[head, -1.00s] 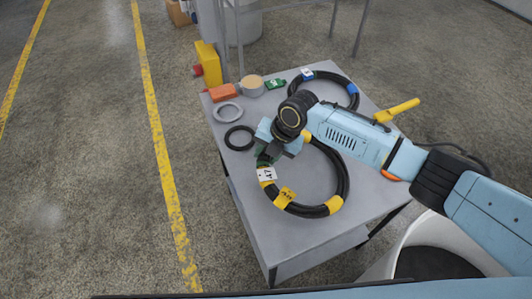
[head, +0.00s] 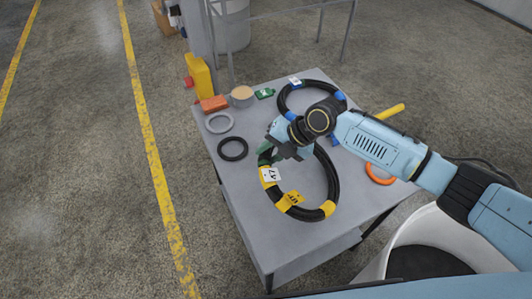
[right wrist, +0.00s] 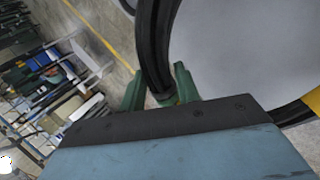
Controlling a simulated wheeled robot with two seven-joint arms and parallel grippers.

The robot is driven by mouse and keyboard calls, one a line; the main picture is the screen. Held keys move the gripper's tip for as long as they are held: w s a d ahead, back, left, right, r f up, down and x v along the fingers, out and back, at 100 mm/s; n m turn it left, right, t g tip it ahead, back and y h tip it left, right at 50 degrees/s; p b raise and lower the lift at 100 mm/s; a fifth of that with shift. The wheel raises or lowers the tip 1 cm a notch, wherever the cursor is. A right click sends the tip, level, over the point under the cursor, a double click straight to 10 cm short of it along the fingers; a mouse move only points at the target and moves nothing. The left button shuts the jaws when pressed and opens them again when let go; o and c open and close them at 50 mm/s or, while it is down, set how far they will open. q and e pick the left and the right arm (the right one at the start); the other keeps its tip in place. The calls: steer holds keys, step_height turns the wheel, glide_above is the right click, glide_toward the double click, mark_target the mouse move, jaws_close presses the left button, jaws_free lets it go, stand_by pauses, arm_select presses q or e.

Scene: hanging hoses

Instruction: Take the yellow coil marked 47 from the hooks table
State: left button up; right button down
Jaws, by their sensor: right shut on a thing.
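The black coil (head: 334,180) with yellow bands and a white tag (head: 270,174) that reads 47 is at the middle of the grey table (head: 245,215). My right gripper (head: 270,155) is shut on its upper left side, just above the tag. In the right wrist view the coil's dark hose (right wrist: 153,45) passes between the green fingers of the gripper (right wrist: 160,95). The gripped side seems slightly raised; I cannot tell whether the rest touches the table. My left gripper is not in view.
A blue-banded coil (head: 287,93) lies behind, partly hidden by my arm. A black ring (head: 233,149), a grey ring (head: 219,122) and an orange ring (head: 380,175) lie on the table. A white bin (head: 400,242) stands at the front right.

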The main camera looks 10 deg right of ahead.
steer(key=shift+d+r, duration=0.3)
steer(key=shift+r, duration=0.3)
steer(key=s+d+r+t+y+b, duration=0.1)
steer(key=d+r+y+b, duration=0.3)
steer(key=r, duration=0.8)
steer(key=shift+s+d+r+y, duration=0.25)
steer(key=shift+s+d+y, duration=0.15)
steer(key=shift+d, duration=0.75)
stand_by(0.8)
